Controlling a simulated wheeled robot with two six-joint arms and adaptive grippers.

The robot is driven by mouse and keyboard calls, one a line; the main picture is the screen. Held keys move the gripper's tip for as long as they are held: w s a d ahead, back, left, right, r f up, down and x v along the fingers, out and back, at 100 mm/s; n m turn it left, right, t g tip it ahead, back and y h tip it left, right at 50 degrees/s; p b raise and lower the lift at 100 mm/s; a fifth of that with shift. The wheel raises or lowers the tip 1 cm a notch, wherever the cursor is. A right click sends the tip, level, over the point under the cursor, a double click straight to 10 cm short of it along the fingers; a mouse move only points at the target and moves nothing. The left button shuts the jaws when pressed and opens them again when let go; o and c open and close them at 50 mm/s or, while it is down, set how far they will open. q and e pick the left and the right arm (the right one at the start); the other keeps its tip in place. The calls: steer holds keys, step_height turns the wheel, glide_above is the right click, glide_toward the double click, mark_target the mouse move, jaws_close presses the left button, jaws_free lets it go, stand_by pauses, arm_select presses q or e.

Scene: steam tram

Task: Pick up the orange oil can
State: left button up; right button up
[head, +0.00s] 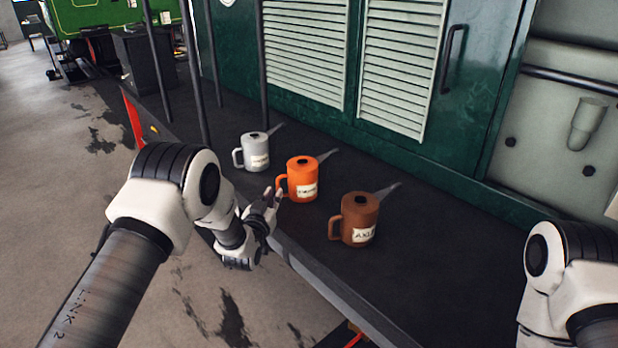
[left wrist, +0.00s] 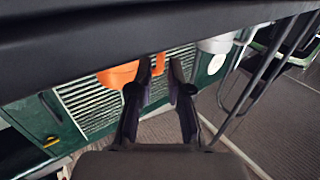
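The orange oil can (head: 302,180) stands upright on the dark running board between a grey can and a brown can. Its spout points right and its handle faces my left gripper (head: 272,197). That gripper is just left of the handle, low at the board's edge. In the left wrist view, the fingers of my left gripper (left wrist: 158,82) are apart with nothing held. The orange can (left wrist: 118,75) shows there partly, its handle beyond and roughly in line with the gap between the fingertips. I cannot tell whether they touch. My right gripper is out of view.
The grey can (head: 256,152) stands behind the orange one and the brown can (head: 358,218) in front. Dark upright poles (head: 262,65) rise behind the grey can. The green tram wall (head: 460,150) borders the board (head: 440,270), which is clear at right.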

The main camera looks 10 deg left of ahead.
mark_target(278, 186)
arm_select(q)
steer(key=shift+w+a, duration=0.1)
steer(key=shift+w, duration=0.3)
steer(key=w, duration=0.2)
steer(key=w+p, duration=0.1)
steer(key=shift+w+d+f, duration=0.2)
steer(key=shift+w, duration=0.2)
steer(key=shift+w+a+f, duration=0.1)
steer(key=shift+w, duration=0.2)
steer(key=shift+s, duration=0.1)
jaws_close()
